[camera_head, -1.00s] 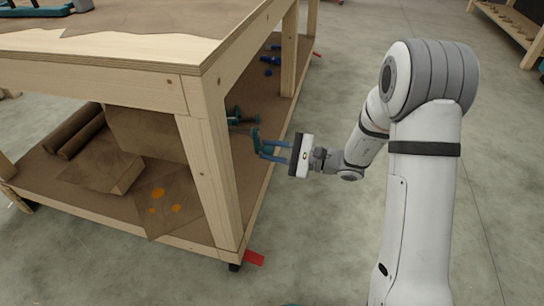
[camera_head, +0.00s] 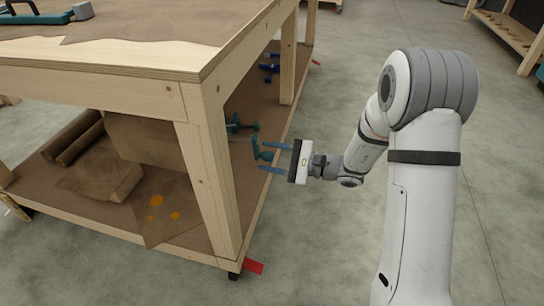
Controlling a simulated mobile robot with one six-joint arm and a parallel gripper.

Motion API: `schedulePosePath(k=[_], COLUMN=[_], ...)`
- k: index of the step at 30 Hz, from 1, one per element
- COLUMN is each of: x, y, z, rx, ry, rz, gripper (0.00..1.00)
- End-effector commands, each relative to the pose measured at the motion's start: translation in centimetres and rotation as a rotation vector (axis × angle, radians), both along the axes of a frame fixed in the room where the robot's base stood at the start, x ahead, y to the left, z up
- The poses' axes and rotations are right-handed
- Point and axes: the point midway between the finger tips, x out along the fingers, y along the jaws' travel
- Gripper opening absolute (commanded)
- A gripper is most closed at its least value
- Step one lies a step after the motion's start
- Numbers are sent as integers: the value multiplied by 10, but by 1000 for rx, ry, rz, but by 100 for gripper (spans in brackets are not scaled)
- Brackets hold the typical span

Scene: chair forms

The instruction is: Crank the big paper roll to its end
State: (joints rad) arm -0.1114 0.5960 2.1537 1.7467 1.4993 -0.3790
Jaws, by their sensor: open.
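My gripper (camera_head: 263,156) is at the right side of the workbench, its two blue fingers spread apart and pointing left. A teal crank handle (camera_head: 256,149) stands by the fingertips, at the height of the gap between them; I cannot tell whether either finger touches it. A large brown paper form (camera_head: 145,140), seemingly the big roll, is under the bench top behind the front leg. The leg hides the link between it and the crank.
The wooden bench leg (camera_head: 210,190) stands just left of the crank. Another teal fitting (camera_head: 240,126) sits behind it. Brown rolls (camera_head: 75,140) and paper with orange spots (camera_head: 157,200) lie on the lower shelf.

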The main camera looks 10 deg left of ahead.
Motion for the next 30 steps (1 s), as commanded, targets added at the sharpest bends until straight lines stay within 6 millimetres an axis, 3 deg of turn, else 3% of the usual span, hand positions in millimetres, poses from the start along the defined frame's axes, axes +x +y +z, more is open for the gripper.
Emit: schedulePosePath(k=[6, 18, 30], x=[0, -5, -6], y=[-8, -69, -78], z=[1, 1, 0], rx=[-1, 0, 0], ry=[1, 1, 0], rz=[-2, -3, 0], gripper=[46, 46, 46])
